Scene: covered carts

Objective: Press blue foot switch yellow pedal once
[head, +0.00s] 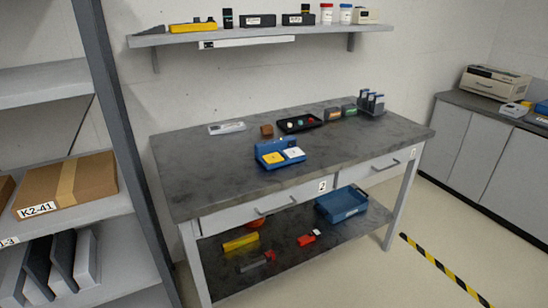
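The blue foot switch (264,152) sits on the grey workbench (205,175), near the middle of its front edge. It has two pedals on its front: a yellow pedal (272,158) on the left and a white pedal (293,153) on the right. Neither of my grippers shows in the head view, and nothing touches the foot switch.
Behind the switch are a brown block (267,130) and a black tray (300,123) with small items. A metal shelf rack (118,110) stands at the left. A wall shelf (240,34) hangs above the bench. The floor (430,215) at the right is open.

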